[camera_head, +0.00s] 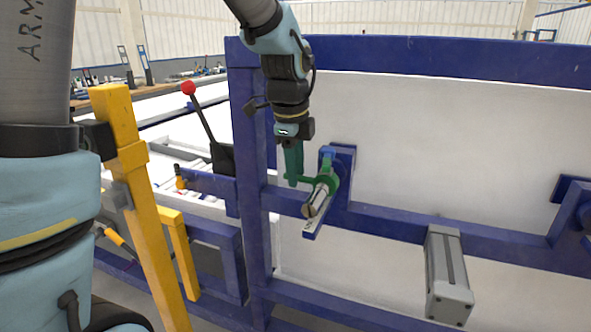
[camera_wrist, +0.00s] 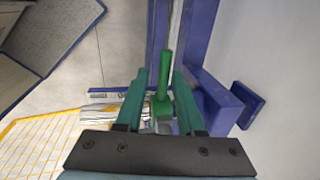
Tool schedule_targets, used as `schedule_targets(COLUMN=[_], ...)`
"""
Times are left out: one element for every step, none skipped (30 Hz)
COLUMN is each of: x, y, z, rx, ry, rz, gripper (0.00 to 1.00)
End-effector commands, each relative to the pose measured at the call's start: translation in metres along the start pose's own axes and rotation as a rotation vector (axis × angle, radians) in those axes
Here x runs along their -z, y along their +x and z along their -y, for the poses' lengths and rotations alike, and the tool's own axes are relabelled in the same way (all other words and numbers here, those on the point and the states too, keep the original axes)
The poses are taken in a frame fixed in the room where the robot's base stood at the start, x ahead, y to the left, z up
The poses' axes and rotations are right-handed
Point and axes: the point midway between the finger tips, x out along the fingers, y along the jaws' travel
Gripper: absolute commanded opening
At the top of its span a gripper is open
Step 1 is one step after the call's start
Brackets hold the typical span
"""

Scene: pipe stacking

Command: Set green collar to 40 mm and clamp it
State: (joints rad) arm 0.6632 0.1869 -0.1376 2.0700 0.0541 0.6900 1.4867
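The green collar (camera_head: 332,186) sits around a short metal shaft (camera_head: 316,202) on the blue frame. Its green clamp lever (camera_head: 308,180) points left, toward my gripper (camera_head: 293,182). In the wrist view, my gripper (camera_wrist: 160,73) has its two green fingers apart, with the lever (camera_wrist: 164,75) standing between them and gaps visible on both sides. The shaft (camera_wrist: 108,112) lies to the left there. A pale scale strip (camera_head: 312,228) runs below the shaft. The collar's reading on it is too small to tell.
A blue upright (camera_head: 251,130) stands just left of my gripper. A black lever with a red knob (camera_head: 188,88) rises farther left, and a yellow post (camera_head: 135,165) stands nearer. A grey block (camera_head: 447,275) hangs on the rail at right. A white panel lies behind.

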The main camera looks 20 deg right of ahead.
Motion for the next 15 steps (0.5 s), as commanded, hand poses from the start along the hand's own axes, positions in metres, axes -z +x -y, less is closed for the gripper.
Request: schedule_targets(x=[0.0,0.0,0.0,0.0,0.0,0.0,0.0,0.0,0.0,0.0,0.0,0.0,0.0,0.0,0.0], y=[0.0,0.0,0.0,0.0,0.0,0.0,0.0,0.0,0.0,-0.001,-0.002,-0.004,-0.007,-0.011,-0.017], z=[0.0,0.0,0.0,0.0,0.0,0.0,0.0,0.0,0.0,0.0,0.0,0.0,0.0,0.001,0.001], rx=[0.0,-0.001,-0.001,-0.001,-0.001,-0.001,-0.001,-0.001,-0.001,0.0,0.0,0.0,0.002,0.003,0.003], ry=[0.0,0.0,0.0,0.0,0.0,0.0,0.0,0.0,0.0,0.0,0.0,0.0,0.0,-0.001,-0.001], rz=[0.0,0.0,0.0,0.0,0.0,0.0,0.0,0.0,0.0,0.0,0.0,0.0,0.0,0.0,0.001], gripper=[0.44,0.48,0.48,0.48,0.48,0.48,0.48,0.48,0.48,0.48,0.48,0.48,0.48,0.48,0.48])
